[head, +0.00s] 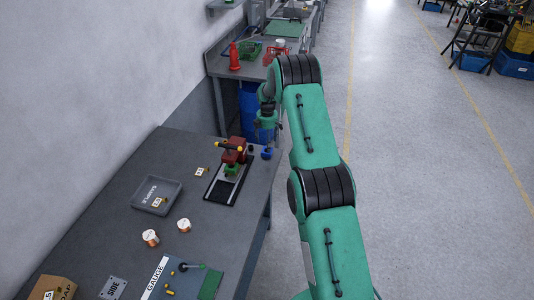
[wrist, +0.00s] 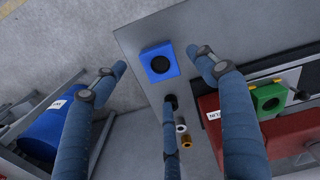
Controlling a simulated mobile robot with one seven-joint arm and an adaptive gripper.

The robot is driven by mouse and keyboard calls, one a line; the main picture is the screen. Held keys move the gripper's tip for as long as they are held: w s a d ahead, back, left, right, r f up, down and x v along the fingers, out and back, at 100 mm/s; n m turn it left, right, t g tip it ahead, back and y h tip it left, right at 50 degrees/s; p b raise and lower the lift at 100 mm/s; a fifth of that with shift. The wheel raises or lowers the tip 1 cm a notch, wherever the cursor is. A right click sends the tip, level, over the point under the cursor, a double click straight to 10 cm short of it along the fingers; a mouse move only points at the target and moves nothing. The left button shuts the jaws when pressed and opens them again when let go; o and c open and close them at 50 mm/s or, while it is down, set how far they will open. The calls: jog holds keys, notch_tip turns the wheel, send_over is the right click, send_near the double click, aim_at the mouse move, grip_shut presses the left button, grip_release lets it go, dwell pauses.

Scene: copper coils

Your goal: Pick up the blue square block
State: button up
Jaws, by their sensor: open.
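The blue square block (wrist: 157,59) lies near a corner of the grey table in the wrist view, with a dark round hole in its face. In the head view the blue block (head: 267,153) sits at the table's right edge, beside the red-and-green fixture. My gripper (wrist: 158,64) is open, and its two blue-grey fingers appear on either side of the block in the wrist view, with visible gaps. In the head view my gripper (head: 266,128) hangs above the block, apart from it. Nothing is held.
The red fixture (head: 232,151) with a green part (wrist: 268,101) stands close beside the block. A blue bin (head: 250,103) stands beyond the table end. A grey tray (head: 143,205) lies further left.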

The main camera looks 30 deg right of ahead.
jog(key=shift+f, duration=0.15)
jog(key=shift+f, duration=2.55)
jog(key=c, duration=1.4)
jog(key=shift+r, duration=0.1)
jog(key=shift+r, duration=1)
jog(key=shift+s+a+r, duration=0.1)
jog(key=shift+s+r, duration=0.2)
jog(key=shift+r, duration=0.45)
jog(key=s+a, duration=0.1)
jog(key=s, duration=0.4)
jog(key=s+a+r, duration=0.1)
jog(key=s+a, duration=0.1)
jog(key=s, duration=0.2)
jog(key=s+a, duration=0.2)
jog(key=s, duration=0.3)
jog(key=shift+s+r, duration=0.15)
jog(key=shift+s, duration=0.15)
